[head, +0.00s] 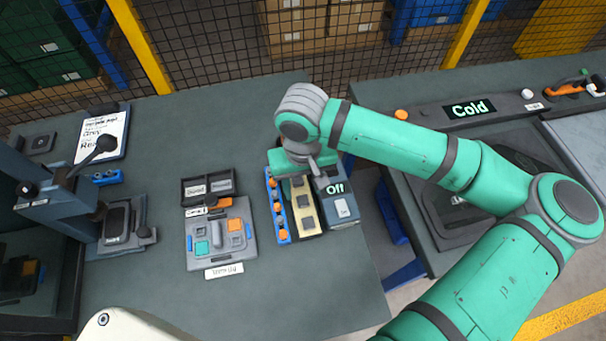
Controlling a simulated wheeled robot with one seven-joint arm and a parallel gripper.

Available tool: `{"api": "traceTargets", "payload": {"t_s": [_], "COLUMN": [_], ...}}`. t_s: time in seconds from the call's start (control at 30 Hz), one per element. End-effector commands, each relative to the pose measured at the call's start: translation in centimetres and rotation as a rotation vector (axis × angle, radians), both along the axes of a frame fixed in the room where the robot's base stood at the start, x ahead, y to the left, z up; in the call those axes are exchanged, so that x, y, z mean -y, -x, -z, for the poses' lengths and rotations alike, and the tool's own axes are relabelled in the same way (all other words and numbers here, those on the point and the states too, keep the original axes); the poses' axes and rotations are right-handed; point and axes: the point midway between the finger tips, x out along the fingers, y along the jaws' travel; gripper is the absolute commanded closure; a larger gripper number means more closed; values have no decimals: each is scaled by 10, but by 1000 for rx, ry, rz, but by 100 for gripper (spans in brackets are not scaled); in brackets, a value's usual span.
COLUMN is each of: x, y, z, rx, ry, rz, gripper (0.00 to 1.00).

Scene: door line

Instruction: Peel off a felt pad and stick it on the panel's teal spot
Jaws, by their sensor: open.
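A cream strip (309,225) with dark grey square felt pads (304,201) on it lies near the middle of the table. My gripper (303,178) is over the far end of this strip, pointing down, and is open. Its fingertips are partly hidden by the hand, and I cannot tell whether they touch a pad. The grey panel (222,257) lies to the left of the strip. It has a teal spot (202,247) at its lower left, with no pad on it.
A blue rack with orange knobs (278,210) stands left of the strip, and a grey box reading "Off" (343,210) stands right. A two-bay tray (208,188) sits behind the panel. A press (60,195) stands at far left. The table in front is clear.

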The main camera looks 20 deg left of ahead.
Motion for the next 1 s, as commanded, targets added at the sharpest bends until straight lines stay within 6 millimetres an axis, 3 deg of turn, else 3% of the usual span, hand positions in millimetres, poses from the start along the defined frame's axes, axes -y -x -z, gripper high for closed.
{"api": "traceTargets", "payload": {"t_s": [0.3,0.67,0.87,0.97,1.0], "x": [0,0,0,0,0], "y": [0,0,0,0,0], "z": [34,39,38,38,38], "rx": [1,1,1,1,1], "ry": [0,0,0,0,0], "rz": [0,0,0,0,0], "gripper": [55,55,98,98,81]}}
